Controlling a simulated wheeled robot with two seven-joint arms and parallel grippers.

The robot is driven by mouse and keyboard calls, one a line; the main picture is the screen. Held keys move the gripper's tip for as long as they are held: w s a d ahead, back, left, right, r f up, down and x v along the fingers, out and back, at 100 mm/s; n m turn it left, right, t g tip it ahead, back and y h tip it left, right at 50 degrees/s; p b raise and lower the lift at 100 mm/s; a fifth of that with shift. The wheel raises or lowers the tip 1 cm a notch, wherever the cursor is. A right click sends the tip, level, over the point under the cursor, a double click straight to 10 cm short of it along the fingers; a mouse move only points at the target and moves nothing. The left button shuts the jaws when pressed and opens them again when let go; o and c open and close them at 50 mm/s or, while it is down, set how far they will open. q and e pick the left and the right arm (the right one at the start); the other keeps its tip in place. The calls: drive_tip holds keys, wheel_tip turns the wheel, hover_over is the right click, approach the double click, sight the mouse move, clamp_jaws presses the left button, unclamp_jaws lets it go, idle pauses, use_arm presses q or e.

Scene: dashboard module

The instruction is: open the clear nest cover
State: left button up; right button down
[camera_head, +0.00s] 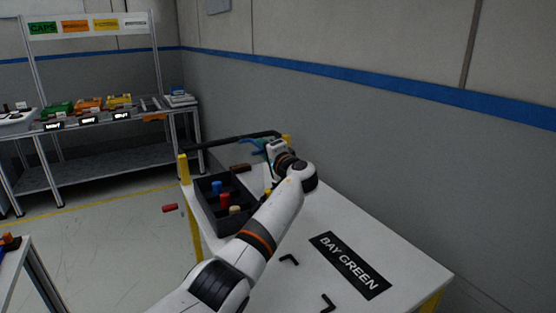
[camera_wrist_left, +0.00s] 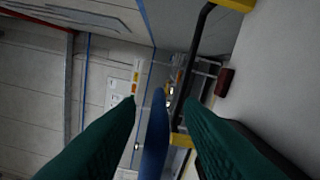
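I cannot make out a clear nest cover in either view. My left gripper (camera_head: 254,147) is above the far end of the white table, beside a black bar (camera_head: 225,141). In the left wrist view its two dark green fingers (camera_wrist_left: 160,98) are spread apart. A slim blue piece (camera_wrist_left: 154,140) shows between the fingers; I cannot tell what it is or whether it touches them. The black bar (camera_wrist_left: 187,75) runs past the right finger, between yellow posts. My left forearm hides part of the table. My right gripper is in neither view.
A black compartment tray (camera_head: 208,213) with blue, red and tan pieces stands left of my forearm. A brown-red block (camera_head: 240,167) lies near the far edge. Black L-shaped pieces (camera_head: 289,259) and a BAY GREEN label (camera_head: 349,264) lie on the table (camera_head: 395,250).

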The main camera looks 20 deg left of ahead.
use_arm(q)
drive_tip(key=v, duration=0.9)
drive_tip(key=shift+s+d, duration=0.3)
